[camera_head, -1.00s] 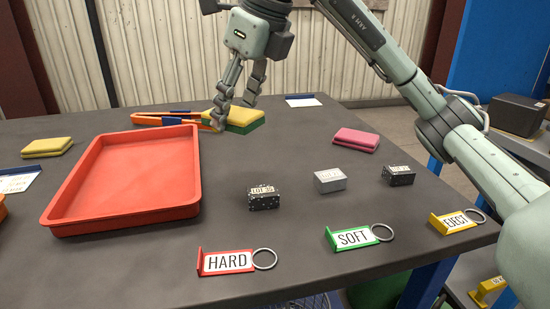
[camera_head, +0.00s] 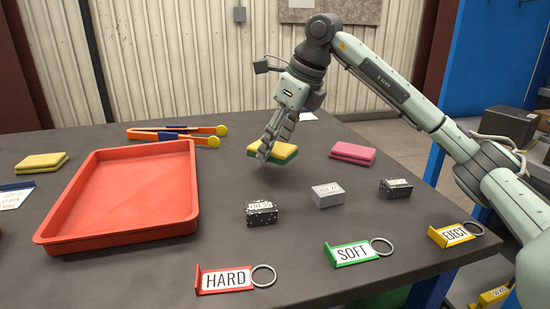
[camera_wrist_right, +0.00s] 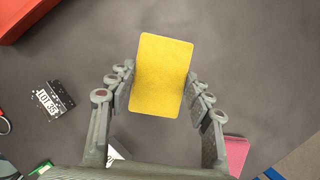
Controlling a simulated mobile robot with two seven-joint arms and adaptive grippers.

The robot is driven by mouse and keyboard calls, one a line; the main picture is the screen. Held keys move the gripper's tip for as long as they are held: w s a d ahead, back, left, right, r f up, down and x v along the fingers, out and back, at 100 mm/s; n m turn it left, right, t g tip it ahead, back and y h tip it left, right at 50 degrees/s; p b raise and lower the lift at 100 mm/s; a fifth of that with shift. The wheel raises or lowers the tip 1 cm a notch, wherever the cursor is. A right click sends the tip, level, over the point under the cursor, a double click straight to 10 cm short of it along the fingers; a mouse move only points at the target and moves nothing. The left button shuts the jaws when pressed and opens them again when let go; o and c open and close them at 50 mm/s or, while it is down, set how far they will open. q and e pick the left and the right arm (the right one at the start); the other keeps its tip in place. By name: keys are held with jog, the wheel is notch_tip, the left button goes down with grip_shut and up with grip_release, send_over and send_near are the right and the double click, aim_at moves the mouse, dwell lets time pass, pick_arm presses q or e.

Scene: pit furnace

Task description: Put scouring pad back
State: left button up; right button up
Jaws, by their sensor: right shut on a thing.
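The scouring pad (camera_head: 283,153), yellow on top with a green underside, is between the fingers of my right gripper (camera_head: 270,147), beyond the small dotted block. In the right wrist view the pad's yellow face (camera_wrist_right: 164,75) lies between both fingers, which press on its long sides. Whether its underside touches the table is hard to tell. A pink pad (camera_head: 353,153) lies to its right and a separate yellow pad (camera_head: 41,162) lies at the far left. My left gripper is not in view.
A red tray (camera_head: 188,215) fills the left of the table, with orange tongs (camera_head: 215,131) behind it. Dotted, grey and dark blocks (camera_head: 262,213) (camera_head: 327,195) (camera_head: 396,188) stand in front of the pads. HARD, SOFT and EJECT tags (camera_head: 226,279) (camera_head: 353,253) (camera_head: 453,235) line the front.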

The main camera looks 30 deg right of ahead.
aim_at(279, 148)
notch_tip(279, 148, down, 3)
jog(key=shift+r, duration=0.1)
jog(key=shift+f, duration=0.3)
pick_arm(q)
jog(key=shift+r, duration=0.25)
pick_arm(e)
jog(key=shift+f, duration=0.15)
jog(key=o, duration=1)
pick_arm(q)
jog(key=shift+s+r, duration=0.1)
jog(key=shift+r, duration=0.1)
